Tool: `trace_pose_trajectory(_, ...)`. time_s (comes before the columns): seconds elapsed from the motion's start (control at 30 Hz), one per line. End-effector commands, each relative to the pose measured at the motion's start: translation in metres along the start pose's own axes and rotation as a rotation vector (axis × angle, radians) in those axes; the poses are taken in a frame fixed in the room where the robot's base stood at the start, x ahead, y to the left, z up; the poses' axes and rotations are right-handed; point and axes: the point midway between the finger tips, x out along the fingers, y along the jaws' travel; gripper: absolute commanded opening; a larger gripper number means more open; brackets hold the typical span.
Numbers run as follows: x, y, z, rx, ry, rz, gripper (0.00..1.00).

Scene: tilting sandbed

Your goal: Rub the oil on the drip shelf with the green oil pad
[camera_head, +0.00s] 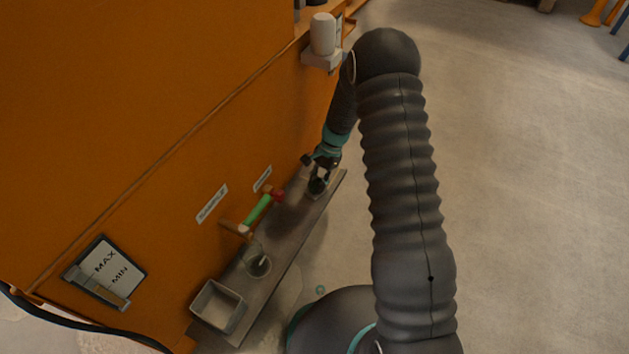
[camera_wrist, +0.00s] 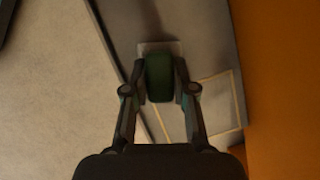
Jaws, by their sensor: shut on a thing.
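My gripper (camera_wrist: 160,85) is shut on the green oil pad (camera_wrist: 159,78), one finger on each side of its green grip. The pad's pale flat base shows just beyond the grip, over the grey drip shelf (camera_wrist: 203,35). I cannot tell whether the base touches the shelf. In the head view my gripper (camera_head: 318,186) is low over the far end of the drip shelf (camera_head: 285,255), and the pad is mostly hidden by it. A darker area lies on the shelf beyond the pad in the wrist view; I cannot tell whether it is oil or shadow.
An orange machine wall (camera_head: 150,130) runs along the shelf. A green-handled tool with a red end (camera_head: 259,208) is at the wall. A clear cup (camera_head: 257,262) and an empty grey tray (camera_head: 217,306) stand nearer. A yellow outline (camera_wrist: 238,98) marks the shelf.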

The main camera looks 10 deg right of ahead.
Motion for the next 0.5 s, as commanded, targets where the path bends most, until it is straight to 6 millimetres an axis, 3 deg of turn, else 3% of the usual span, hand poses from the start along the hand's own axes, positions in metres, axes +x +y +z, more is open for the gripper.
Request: trace_pose_trajectory(0.5,-0.006,0.034,-0.014,0.014,0.000,0.000,0.00)
